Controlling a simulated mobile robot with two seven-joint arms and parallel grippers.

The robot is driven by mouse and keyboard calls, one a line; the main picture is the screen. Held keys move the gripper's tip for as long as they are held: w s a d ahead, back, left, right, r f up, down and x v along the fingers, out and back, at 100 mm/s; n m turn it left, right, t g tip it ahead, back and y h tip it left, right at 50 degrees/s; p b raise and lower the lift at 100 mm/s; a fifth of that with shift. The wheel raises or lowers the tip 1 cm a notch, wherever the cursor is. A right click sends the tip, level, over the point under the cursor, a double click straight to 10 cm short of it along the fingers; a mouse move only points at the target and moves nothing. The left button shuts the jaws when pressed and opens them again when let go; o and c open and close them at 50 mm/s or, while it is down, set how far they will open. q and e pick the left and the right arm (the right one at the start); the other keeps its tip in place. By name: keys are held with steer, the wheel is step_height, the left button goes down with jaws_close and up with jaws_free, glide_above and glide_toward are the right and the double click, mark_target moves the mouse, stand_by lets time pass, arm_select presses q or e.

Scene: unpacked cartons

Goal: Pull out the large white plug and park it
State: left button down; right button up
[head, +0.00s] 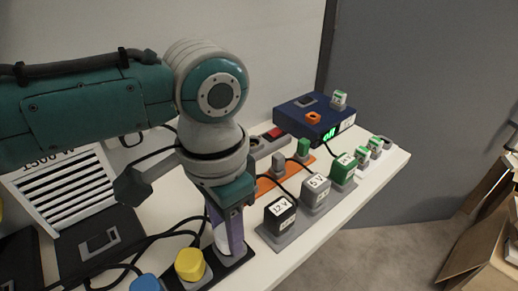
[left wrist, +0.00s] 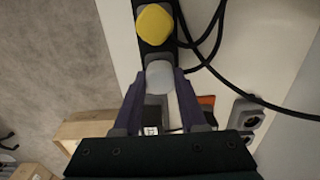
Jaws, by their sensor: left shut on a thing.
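The large white plug (head: 219,238) is at the far end of a black power strip (head: 240,250), mostly hidden behind my left gripper's finger in the head view. My left gripper (head: 228,240) points down, with its purple fingers on either side of the plug. In the left wrist view the plug's pale round top (left wrist: 160,76) lies between the fingertips, and the left gripper (left wrist: 160,90) is shut on it. I cannot tell whether its pins are fully in the socket. My right gripper is not in view.
A yellow plug (head: 190,264) and a blue plug (head: 146,283) stand along the strip, with black cables beside them. Black, grey and green labelled blocks (head: 315,190) stand to the right. A dark blue box (head: 315,115) reads "off". A white heater (head: 67,188) is at left.

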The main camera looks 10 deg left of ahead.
arm_select(q)
steer(key=shift+f, duration=0.25)
stand_by(0.4)
steer(key=shift+c, duration=1.9)
jaws_free()
steer(key=shift+r, duration=0.1)
step_height(320, 180, up, 8)
steer(key=shift+r+p, duration=0.25)
steer(key=shift+p, duration=0.9)
steer(key=shift+r, duration=0.6)
